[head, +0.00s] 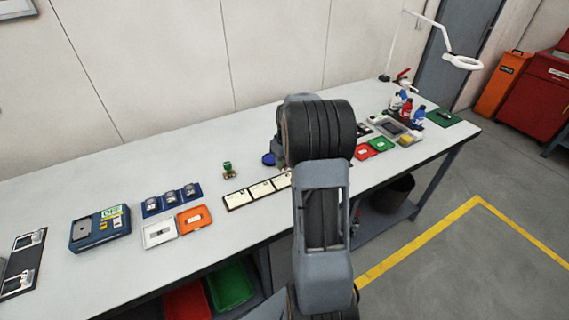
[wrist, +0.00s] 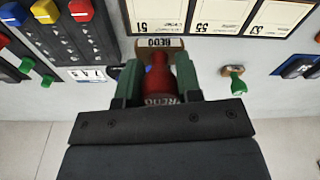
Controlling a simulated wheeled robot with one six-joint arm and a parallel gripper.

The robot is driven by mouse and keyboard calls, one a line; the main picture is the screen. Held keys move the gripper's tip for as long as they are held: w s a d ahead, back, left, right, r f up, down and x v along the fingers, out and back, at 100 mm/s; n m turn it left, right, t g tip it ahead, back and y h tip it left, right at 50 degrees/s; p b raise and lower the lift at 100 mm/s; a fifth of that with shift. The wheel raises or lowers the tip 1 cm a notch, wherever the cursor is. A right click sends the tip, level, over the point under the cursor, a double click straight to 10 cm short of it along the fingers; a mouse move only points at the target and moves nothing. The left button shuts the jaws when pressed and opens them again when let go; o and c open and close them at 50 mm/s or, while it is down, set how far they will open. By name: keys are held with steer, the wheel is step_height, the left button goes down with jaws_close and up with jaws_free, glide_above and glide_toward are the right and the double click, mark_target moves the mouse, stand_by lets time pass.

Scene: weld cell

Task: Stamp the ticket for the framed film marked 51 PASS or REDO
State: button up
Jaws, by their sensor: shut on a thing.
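My gripper (wrist: 158,88) is shut on the red-handled REDO stamp (wrist: 158,72). Its wooden base (wrist: 143,45), lettered REDO, points away from me, just beside the ticket marked 51 (wrist: 158,14). I cannot tell whether the base touches the table. The ticket marked 55 (wrist: 213,14) and a third ticket (wrist: 280,15) lie beside it, upside down in the wrist view. The green-handled stamp (wrist: 238,84) sits apart on the table; it also shows in the head view (head: 228,169). My arm hides the gripper in the head view. No film marked 51 can be read.
A panel with coloured knobs (wrist: 55,35) is close on the left in the wrist view. On the bench are a blue device (head: 100,228), white (head: 148,240) and orange (head: 205,220) trays, and red (head: 369,156) and green (head: 388,149) trays.

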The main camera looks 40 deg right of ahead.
mark_target(285, 169)
steer(key=shift+f+b, duration=1.95)
steer(key=shift+f, duration=1.1)
steer(key=shift+s+f+b, duration=0.1)
steer(key=shift+f+b, duration=0.4)
steer(key=shift+f, duration=0.15)
steer(key=shift+r, duration=0.1)
steer(key=shift+r+p, duration=2.4)
steer(key=shift+r, duration=1.1)
